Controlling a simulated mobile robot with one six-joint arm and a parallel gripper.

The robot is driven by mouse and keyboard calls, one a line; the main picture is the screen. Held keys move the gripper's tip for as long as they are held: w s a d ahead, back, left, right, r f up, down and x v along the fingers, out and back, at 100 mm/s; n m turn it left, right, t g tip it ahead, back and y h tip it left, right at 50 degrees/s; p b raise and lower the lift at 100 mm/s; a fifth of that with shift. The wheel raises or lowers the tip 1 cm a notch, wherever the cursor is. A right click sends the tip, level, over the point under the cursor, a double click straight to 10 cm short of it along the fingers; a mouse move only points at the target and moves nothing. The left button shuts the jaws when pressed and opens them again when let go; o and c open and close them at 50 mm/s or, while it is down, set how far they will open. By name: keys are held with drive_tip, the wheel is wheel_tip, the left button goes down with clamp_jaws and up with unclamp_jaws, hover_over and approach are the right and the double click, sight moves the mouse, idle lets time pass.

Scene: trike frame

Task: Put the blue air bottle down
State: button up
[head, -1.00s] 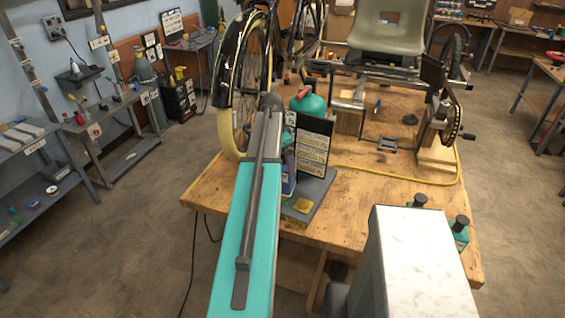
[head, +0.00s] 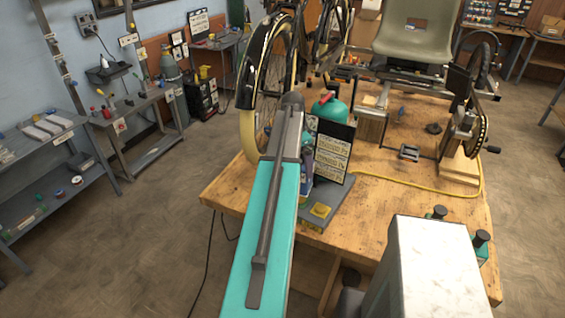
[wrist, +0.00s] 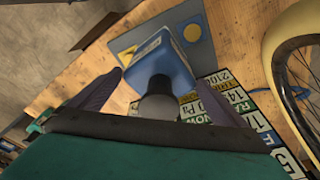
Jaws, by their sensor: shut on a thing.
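The blue air bottle (wrist: 163,62) with a dark rounded cap (wrist: 158,103) sits between the fingers of my gripper (wrist: 150,88) in the wrist view. My gripper is shut on it. In the head view only a blue sliver of the bottle (head: 307,158) shows beside my arm, left of the sign board (head: 333,150). A grey base plate with a yellow disc (head: 320,209) lies on the bench below the board; it also shows behind the bottle in the wrist view (wrist: 197,50). I cannot tell whether the bottle's bottom touches the plate.
The wooden bench (head: 400,215) carries a trike frame with a tyred wheel (head: 250,110) close left of my gripper. A teal round bottle with a red top (head: 330,108) stands behind the board. A yellow hose (head: 400,178) crosses the bench. Dark-capped bottles (head: 481,245) stand at front right.

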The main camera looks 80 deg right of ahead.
drive_tip(key=w+a+n+b, duration=0.1)
drive_tip(key=w+a+n, duration=0.3)
drive_tip(key=w, duration=0.7)
drive_tip(key=w+a+n+t+b, duration=0.1)
drive_tip(key=w+a+n+b, duration=0.15)
drive_tip(key=w+a, duration=0.6)
drive_tip(key=w+a+n, duration=0.3)
drive_tip(key=w+n, duration=0.1)
drive_tip(key=w, duration=1)
drive_tip(key=w+a+f+n+t+b, duration=0.1)
drive_tip(key=w+a+n+b, duration=0.4)
drive_tip(key=w+a, duration=1.25)
drive_tip(key=w+a+n, duration=0.1)
drive_tip(key=a+n, duration=0.3)
drive_tip(key=a, duration=0.8)
drive_tip(key=w+a+f+n+b, duration=0.1)
drive_tip(key=a+n, duration=0.3)
drive_tip(key=a, duration=0.9)
drive_tip(key=w+a+n+t+y+b, duration=0.1)
drive_tip(key=a+n, duration=0.4)
drive_tip(key=a, duration=0.8)
drive_tip(key=shift+w+a+f, duration=0.25)
drive_tip(key=shift+w+f, duration=0.1)
drive_tip(key=shift+w, duration=0.4)
drive_tip(key=shift+s, duration=0.1)
